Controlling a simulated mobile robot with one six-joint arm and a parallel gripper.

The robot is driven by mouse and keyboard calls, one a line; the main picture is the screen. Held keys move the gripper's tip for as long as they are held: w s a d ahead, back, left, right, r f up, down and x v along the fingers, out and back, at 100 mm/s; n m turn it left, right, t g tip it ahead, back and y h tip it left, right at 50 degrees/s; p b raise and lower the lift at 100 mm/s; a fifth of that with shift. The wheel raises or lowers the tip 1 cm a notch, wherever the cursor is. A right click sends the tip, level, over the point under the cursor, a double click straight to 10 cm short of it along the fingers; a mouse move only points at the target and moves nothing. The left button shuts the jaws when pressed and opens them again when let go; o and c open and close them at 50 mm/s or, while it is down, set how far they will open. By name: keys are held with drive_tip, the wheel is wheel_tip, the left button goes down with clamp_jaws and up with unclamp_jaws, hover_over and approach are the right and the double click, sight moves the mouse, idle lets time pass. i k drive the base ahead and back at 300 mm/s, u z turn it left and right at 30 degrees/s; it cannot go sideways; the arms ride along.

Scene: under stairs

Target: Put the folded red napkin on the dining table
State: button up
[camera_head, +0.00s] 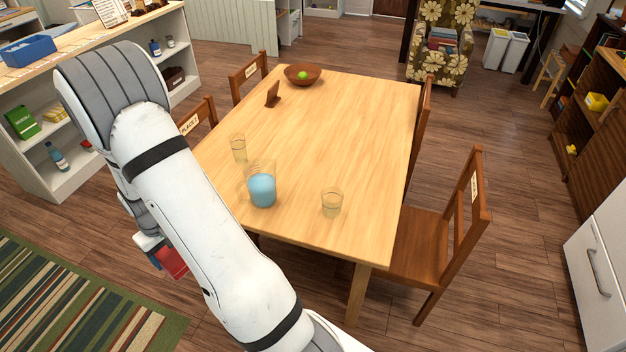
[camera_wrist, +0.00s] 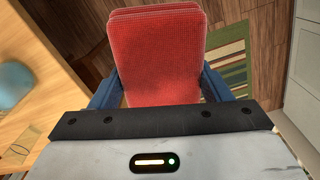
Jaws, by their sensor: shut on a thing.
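The folded red napkin (camera_wrist: 158,55) is held between the two blue fingers of my gripper (camera_wrist: 160,90) in the wrist view. In the head view part of the red napkin (camera_head: 172,262) shows at the gripper, left of my white arm, which hides much of it. The gripper is beside the near left side of the dining table (camera_head: 330,130), over the floor and apart from the tabletop. The table is light wood and also shows at the left of the wrist view (camera_wrist: 30,120).
A striped rug (camera_head: 70,310) lies left.

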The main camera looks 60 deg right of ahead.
sight(360, 186)
drive_tip(key=z, duration=0.7)
drive_tip(key=i, duration=0.25)
drive_tip(key=z, duration=1.15)
drive_tip(key=i, duration=0.55)
drive_tip(key=z, duration=0.1)
